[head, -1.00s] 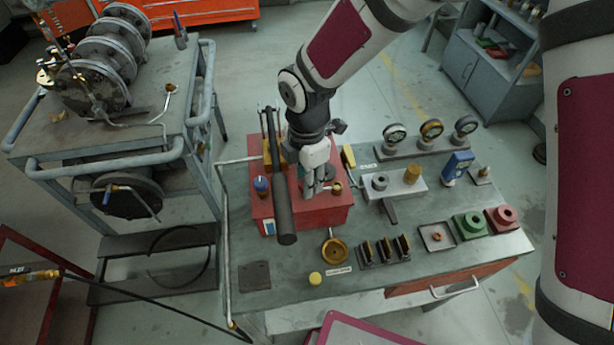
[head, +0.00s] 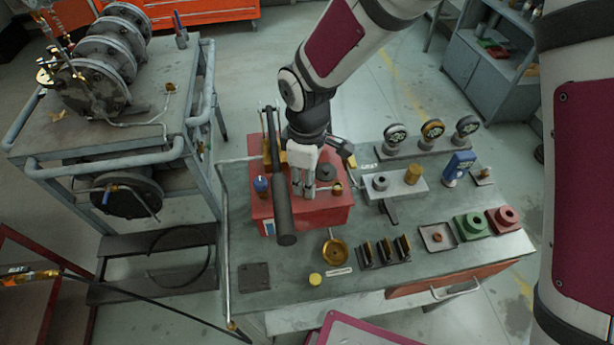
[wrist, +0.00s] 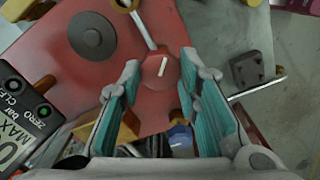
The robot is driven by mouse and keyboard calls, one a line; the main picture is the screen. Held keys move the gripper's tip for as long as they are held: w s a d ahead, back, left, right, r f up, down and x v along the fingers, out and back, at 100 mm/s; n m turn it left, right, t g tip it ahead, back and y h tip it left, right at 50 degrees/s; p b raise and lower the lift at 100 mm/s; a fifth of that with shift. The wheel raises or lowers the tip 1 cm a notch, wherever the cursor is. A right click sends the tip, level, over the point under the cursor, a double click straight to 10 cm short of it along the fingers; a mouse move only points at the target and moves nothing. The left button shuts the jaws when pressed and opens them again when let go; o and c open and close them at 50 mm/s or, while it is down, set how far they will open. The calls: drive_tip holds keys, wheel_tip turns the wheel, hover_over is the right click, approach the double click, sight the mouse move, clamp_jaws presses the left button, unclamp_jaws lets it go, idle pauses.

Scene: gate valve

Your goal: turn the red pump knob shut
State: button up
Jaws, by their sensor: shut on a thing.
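The red pump (head: 322,213) is a box on the bench with a long black lever (head: 285,215) over it. The red knob (wrist: 162,71) with a white line shows on the pump top in the wrist view. My gripper (wrist: 160,72) points down at it, one finger on each side, shut on the knob. The white line leans slightly right of upright in that picture. In the head view my gripper (head: 302,194) is over the pump top, right of the lever, and its fingers hide the knob.
A dark round cap (wrist: 92,35) and a black panel with buttons (wrist: 25,105) lie close to the fingers. A blue-topped fitting (head: 261,187) stands left of the lever.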

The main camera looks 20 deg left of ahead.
drive_tip(key=m, duration=0.4)
drive_tip(key=shift+m+p, duration=0.3)
drive_tip(key=shift+p, duration=0.1)
drive_tip(key=shift+m+p, duration=0.7)
drive_tip(key=shift+m, duration=1.8)
drive_tip(key=o, duration=1.1)
drive_tip(key=shift+o, duration=0.2)
wheel_tip(320, 180, up, 12)
